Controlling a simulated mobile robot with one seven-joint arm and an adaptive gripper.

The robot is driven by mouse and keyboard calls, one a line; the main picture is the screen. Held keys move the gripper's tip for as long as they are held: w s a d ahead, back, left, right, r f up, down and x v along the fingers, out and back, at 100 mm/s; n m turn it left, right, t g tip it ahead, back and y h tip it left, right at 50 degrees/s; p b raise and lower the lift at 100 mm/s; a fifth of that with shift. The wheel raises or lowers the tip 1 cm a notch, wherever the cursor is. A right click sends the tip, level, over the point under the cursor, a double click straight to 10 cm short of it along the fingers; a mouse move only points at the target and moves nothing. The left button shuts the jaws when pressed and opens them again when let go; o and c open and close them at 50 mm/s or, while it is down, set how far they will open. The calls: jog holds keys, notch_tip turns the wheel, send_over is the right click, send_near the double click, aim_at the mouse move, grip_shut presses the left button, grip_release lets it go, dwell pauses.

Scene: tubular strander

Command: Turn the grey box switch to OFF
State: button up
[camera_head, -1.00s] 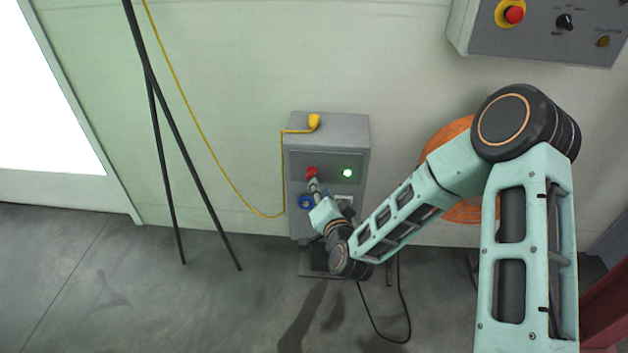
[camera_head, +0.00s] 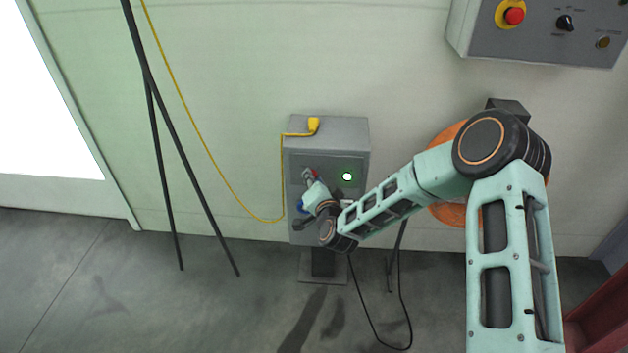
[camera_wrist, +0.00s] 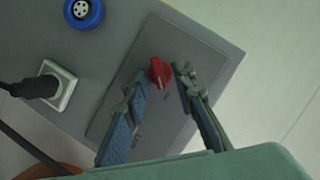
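The grey box (camera_head: 345,133) stands on a post against the wall. Its red rotary switch (camera_wrist: 159,73) is on a darker front panel (camera_wrist: 190,45). In the wrist view my gripper (camera_wrist: 160,88) is open, with one finger on each side of the red knob. The right fingertip is very close to the knob, and I cannot tell whether it touches. The left fingertip shows a gap to the knob. In the head view my gripper (camera_head: 309,177) covers most of the switch. A lit green lamp (camera_head: 347,176) is right of it. The switch's position marks are not readable.
A blue round socket (camera_wrist: 83,10) and a white socket with a black plug (camera_wrist: 60,88) are on the box. A yellow cable (camera_head: 205,150) hangs on the left. Black poles (camera_head: 180,130) lean nearby. Another control box (camera_head: 540,35) is at upper right.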

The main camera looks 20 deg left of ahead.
grip_shut()
jog(key=shift+a+r, duration=0.1)
jog(key=n+h+p, duration=0.2)
jog(key=n, duration=0.2)
jog(key=a+n+t+h+p, duration=0.1)
jog(key=n+h, duration=0.2)
jog(key=n, duration=0.1)
jog(key=n+t+h+p, duration=0.1)
jog(key=n+h+p, duration=0.1)
jog(key=n+h, duration=0.1)
jog(key=shift+s+a+n+p, duration=0.25)
jog(key=shift+a+n+p, duration=0.15)
jog(key=shift+n, duration=0.2)
dwell(0.4)
dwell(0.4)
jog(key=shift+o, duration=0.5)
grip_release()
